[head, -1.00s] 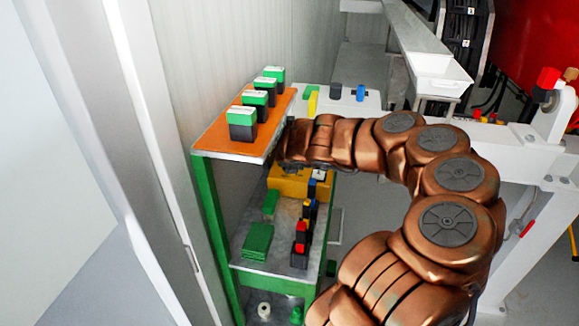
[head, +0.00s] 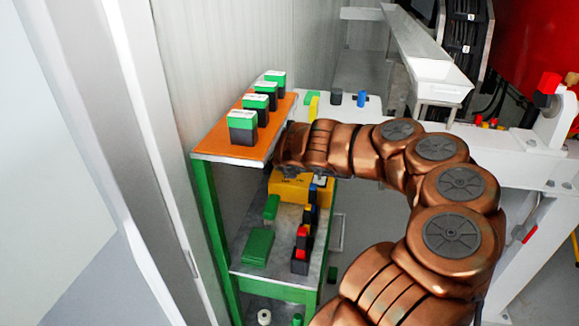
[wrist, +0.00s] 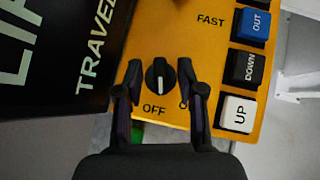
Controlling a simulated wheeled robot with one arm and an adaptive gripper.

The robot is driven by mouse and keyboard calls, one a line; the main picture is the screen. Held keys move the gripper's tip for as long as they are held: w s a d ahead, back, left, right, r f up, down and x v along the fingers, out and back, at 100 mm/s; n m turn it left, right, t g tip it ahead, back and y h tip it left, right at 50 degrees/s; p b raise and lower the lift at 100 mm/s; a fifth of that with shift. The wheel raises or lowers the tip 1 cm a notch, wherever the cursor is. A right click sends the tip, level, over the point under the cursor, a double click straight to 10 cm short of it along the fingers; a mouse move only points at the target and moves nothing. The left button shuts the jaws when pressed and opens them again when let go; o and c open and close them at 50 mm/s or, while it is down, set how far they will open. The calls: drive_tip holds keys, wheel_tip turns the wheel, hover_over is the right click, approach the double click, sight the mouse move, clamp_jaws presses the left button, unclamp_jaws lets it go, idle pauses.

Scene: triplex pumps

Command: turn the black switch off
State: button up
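The black switch (wrist: 158,78) is a round knob with a white mark on a yellow control panel (wrist: 175,35). In the wrist view its mark points roughly down, between the OFF label at the lower left and a label at the lower right mostly covered by a finger. My gripper (wrist: 161,80) is open, with one finger on each side of the knob. Gaps show between the fingers and the knob; contact cannot be made out. In the head view the yellow panel (head: 288,187) shows under my arm, while the switch and my fingertips are hidden.
UP (wrist: 237,113), DOWN (wrist: 245,68) and OUT (wrist: 253,25) buttons line the panel's right side. A black TRAVEL sign (wrist: 45,60) is at the left. In the head view, an orange shelf (head: 215,146) with several green-and-black blocks stands close beside my wrist.

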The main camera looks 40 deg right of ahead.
drive_tip(key=shift+s+d+n+t+y+p, duration=0.1)
drive_tip(key=shift+n+t+y+p, duration=0.4)
drive_tip(key=shift+p, duration=0.65)
drive_tip(key=shift+r+n+p, duration=0.1)
drive_tip(key=shift+n+p, duration=0.4)
drive_tip(key=shift+p, duration=0.05)
drive_tip(key=shift+d+n+y+p, duration=0.1)
drive_tip(key=shift+n+y+p, duration=0.6)
drive_tip(key=shift+p, duration=0.1)
drive_tip(key=shift+n+y+p, duration=0.4)
drive_tip(key=shift+n+p, duration=0.05)
drive_tip(key=shift+n, duration=0.15)
